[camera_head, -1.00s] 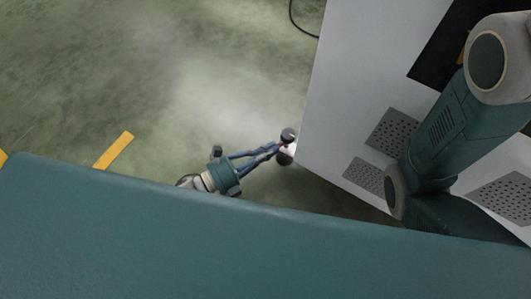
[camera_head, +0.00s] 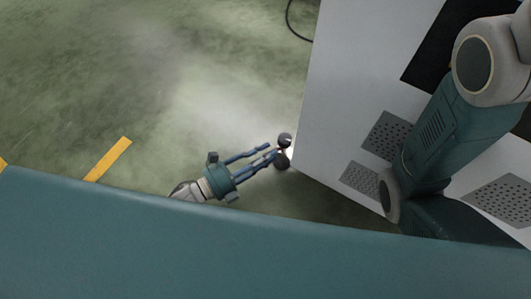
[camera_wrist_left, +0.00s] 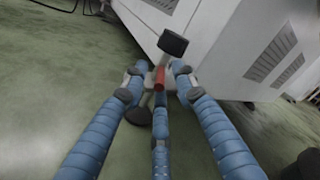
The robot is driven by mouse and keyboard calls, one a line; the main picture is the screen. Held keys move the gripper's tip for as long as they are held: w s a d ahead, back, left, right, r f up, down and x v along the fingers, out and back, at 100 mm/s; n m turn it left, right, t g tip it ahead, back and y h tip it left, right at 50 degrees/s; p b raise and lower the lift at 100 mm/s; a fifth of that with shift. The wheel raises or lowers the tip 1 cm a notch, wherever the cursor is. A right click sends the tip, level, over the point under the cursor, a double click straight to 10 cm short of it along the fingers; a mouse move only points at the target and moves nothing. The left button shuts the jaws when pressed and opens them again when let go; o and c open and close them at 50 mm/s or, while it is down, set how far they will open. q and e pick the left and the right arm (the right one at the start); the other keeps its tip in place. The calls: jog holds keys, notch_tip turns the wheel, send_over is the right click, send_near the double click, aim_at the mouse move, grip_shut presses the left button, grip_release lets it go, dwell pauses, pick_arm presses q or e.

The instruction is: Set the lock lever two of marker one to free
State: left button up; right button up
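A lever with a black knob (camera_head: 285,140) stands at the lower left corner of the white machine in the head view, with a second dark rounded part (camera_head: 281,162) just below it. In the left wrist view there are a black knob (camera_wrist_left: 173,43), a short red piece (camera_wrist_left: 160,78) and a dark lower part (camera_wrist_left: 138,116). Which marker or lever number this is, I cannot tell. My left gripper (camera_head: 268,151) is open, its blue fingers pointing at the lever. In the left wrist view the fingers (camera_wrist_left: 158,82) spread to both sides of the red piece. My right gripper is out of view.
The white machine (camera_head: 345,90) with perforated vents (camera_head: 385,135) fills the right side. A yellow floor stripe (camera_head: 108,160) lies at the left and a black cable (camera_head: 292,22) at the top. The green floor left of the machine is clear.

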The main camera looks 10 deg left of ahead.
pick_arm(q)
jog(key=v, duration=1.1)
jog(key=shift+s+a, duration=0.25)
jog(key=shift+a, duration=0.1)
